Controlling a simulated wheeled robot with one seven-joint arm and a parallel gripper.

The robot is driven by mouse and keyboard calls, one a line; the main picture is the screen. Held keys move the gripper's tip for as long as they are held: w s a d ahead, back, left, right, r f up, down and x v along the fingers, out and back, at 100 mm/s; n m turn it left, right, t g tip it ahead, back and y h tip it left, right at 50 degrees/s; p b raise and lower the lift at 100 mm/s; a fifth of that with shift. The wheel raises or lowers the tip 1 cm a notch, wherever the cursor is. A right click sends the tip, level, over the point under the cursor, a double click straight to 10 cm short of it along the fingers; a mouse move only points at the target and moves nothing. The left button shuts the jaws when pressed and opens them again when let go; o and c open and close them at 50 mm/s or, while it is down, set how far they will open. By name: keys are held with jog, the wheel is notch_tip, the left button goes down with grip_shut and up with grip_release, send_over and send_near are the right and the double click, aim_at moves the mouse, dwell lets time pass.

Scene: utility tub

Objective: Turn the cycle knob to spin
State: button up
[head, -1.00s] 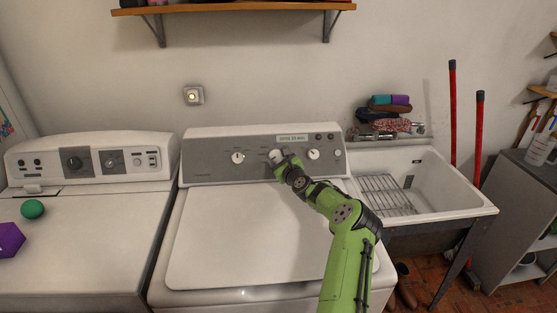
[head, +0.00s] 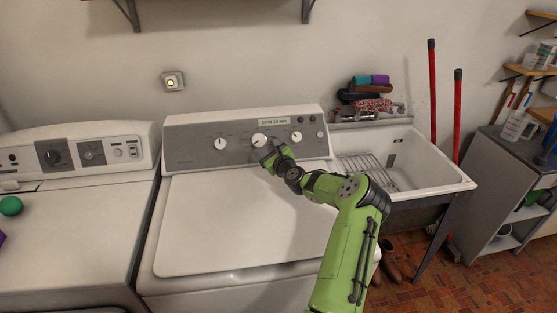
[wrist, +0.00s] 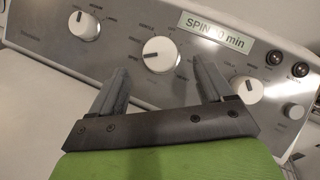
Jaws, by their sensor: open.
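The washer's control panel (head: 185,135) carries three white knobs: a left knob (head: 220,143), a larger middle knob (head: 259,140) and a right knob (head: 296,137). A label above the middle knob (head: 275,122) starts with SPIN and ends in min; its number is hard to read. My gripper (head: 270,157) is open and empty, just below and right of the middle knob, seemingly apart from it. In the wrist view, the middle knob (wrist: 160,54) shows beyond and between the two fingertips, with a dark mark on its left side.
Small dark buttons (wrist: 275,58) and a round button (wrist: 293,111) sit at the panel's right. A utility tub (head: 425,160) stands right. The washer lid (head: 240,220) is clear.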

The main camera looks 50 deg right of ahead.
jog(key=f+v, duration=0.1)
jog(key=v, duration=0.9)
jog(key=shift+s+r, duration=0.25)
jog(key=shift+r, duration=0.25)
jog(key=shift+a, duration=0.1)
